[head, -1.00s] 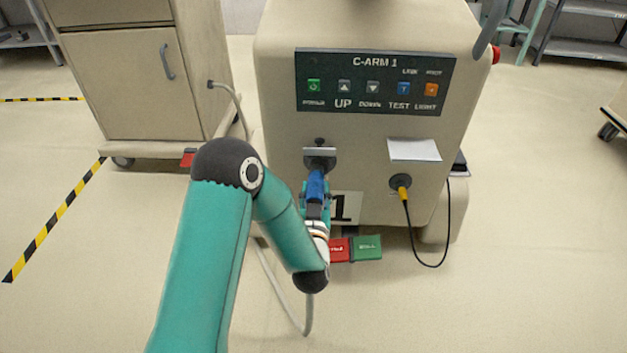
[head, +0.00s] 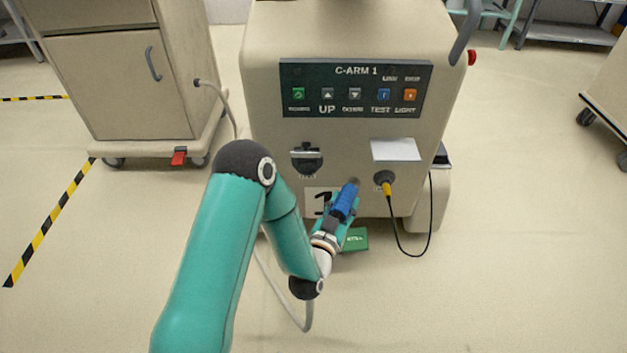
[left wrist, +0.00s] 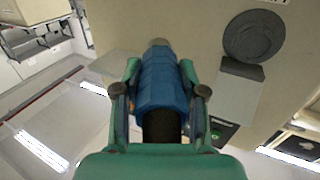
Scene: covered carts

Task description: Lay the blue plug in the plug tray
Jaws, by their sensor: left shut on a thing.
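The blue plug (head: 345,200) is held in my left gripper (head: 342,208), in front of the lower face of the C-ARM 1 cart, apart from the sockets. In the left wrist view the blue plug (left wrist: 160,82) sits between the two fingers of my left gripper (left wrist: 160,90), its grey metal end pointing away. A grey cable hangs below the gripper in the head view. The socket with a raised flap (head: 306,157) on the cart is empty. I cannot make out a plug tray in these views. My right gripper is not in view.
The C-ARM 1 cart (head: 280,140) stands ahead, with a yellow plug (head: 387,190) and black cable in its right socket. A green pedal (head: 355,240) is low at its front. A beige cabinet cart (head: 115,90) stands at left.

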